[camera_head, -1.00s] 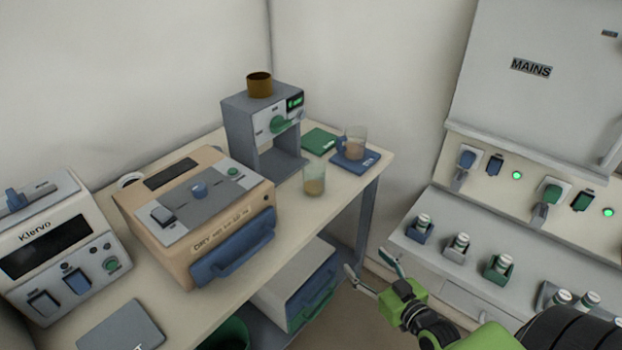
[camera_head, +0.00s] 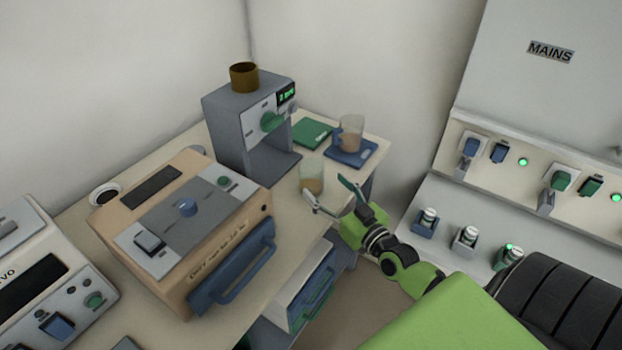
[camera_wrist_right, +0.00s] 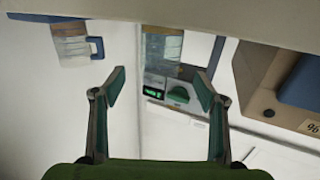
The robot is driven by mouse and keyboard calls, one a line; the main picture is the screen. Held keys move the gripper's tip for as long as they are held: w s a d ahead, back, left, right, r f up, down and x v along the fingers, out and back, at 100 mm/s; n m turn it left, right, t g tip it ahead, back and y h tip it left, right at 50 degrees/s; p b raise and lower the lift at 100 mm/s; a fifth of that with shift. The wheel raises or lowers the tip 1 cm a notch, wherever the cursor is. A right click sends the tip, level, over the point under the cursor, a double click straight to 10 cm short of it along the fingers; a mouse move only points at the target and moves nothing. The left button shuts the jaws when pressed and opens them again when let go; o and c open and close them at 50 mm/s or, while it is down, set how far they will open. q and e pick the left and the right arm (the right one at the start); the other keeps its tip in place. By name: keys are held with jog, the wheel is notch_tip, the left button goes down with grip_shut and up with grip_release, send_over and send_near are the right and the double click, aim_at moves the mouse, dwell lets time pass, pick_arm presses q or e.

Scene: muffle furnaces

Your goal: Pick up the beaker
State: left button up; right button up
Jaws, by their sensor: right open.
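A clear beaker (camera_head: 311,178) with brown contents stands near the front edge of the table, before the grey dispenser-like machine. It also shows in the right wrist view (camera_wrist_right: 163,48), beyond the gap between the fingers. My right gripper (camera_head: 330,194) is open and empty, just in front of the beaker and apart from it. The fingers spread to both sides in the right wrist view (camera_wrist_right: 159,88). A second clear vessel with a handle (camera_head: 350,133) and brown contents stands on a blue pad (camera_head: 362,156) behind. My left gripper is not in view.
The grey machine (camera_head: 226,125) with a brown cup (camera_head: 244,77) on top stands behind left of the beaker. A beige furnace (camera_head: 170,270) with a blue handle is to the left. A green pad (camera_head: 313,132) lies behind. The mains panel (camera_head: 550,120) is at right.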

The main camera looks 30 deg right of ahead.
aim_at(319, 179)
jog(key=shift+w, duration=1.05)
jog(key=shift+w+r, duration=0.1)
jog(key=shift+w, duration=0.7)
jog(key=w, duration=0.3)
jog(key=shift+w, duration=0.2)
jog(key=shift+w+f, duration=0.2)
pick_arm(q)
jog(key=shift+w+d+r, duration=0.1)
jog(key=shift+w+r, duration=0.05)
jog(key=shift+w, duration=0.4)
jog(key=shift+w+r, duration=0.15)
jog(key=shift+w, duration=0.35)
pick_arm(e)
jog(key=shift+c, duration=0.3)
jog(key=c, duration=1.7)
